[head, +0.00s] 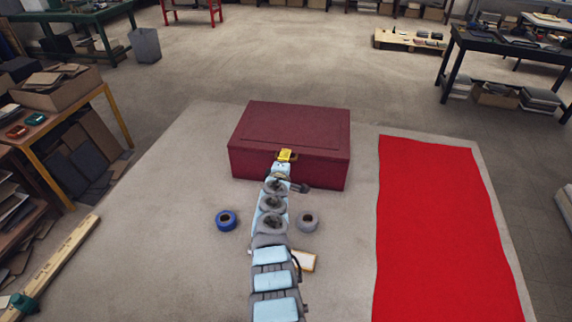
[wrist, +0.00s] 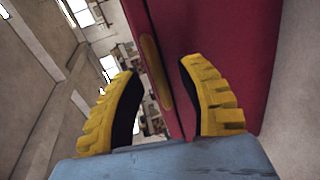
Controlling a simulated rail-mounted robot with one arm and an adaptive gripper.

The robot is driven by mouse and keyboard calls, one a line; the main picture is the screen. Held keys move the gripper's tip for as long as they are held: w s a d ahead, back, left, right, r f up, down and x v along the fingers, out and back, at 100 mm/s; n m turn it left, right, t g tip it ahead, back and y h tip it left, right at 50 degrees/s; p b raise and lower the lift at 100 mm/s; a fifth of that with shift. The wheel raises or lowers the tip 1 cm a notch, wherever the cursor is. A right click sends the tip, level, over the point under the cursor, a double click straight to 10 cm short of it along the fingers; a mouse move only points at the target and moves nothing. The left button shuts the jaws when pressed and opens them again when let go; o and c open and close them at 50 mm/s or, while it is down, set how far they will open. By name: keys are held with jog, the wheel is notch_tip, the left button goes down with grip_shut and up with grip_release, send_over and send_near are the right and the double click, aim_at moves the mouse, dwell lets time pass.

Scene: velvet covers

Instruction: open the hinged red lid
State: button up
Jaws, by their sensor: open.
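The red box (head: 245,165) stands on the light floor mat in the head view. Its hinged red lid (head: 295,120) lies flat and looks shut. My gripper (head: 286,155) is at the middle of the box's front edge. In the wrist view, its two yellow, black-lined fingers (wrist: 158,68) are spread apart with nothing clamped between them. A gold-brown oval piece (wrist: 155,75) on the red surface shows in the gap between the fingers. The head view does not show clearly whether the fingers touch the box.
A blue tape roll (head: 226,220) and a grey roll (head: 308,221) lie on the mat (head: 170,210) on either side of my arm. A bright red cloth (head: 435,220) lies flat to the right. A wooden table (head: 60,110) stands at left, clear of the box.

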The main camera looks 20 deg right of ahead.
jog(key=shift+w+d+f+b, duration=0.1)
jog(key=shift+w+d+b, duration=0.05)
jog(key=shift+w+b, duration=0.15)
grip_shut()
jog(key=shift+r, duration=0.25)
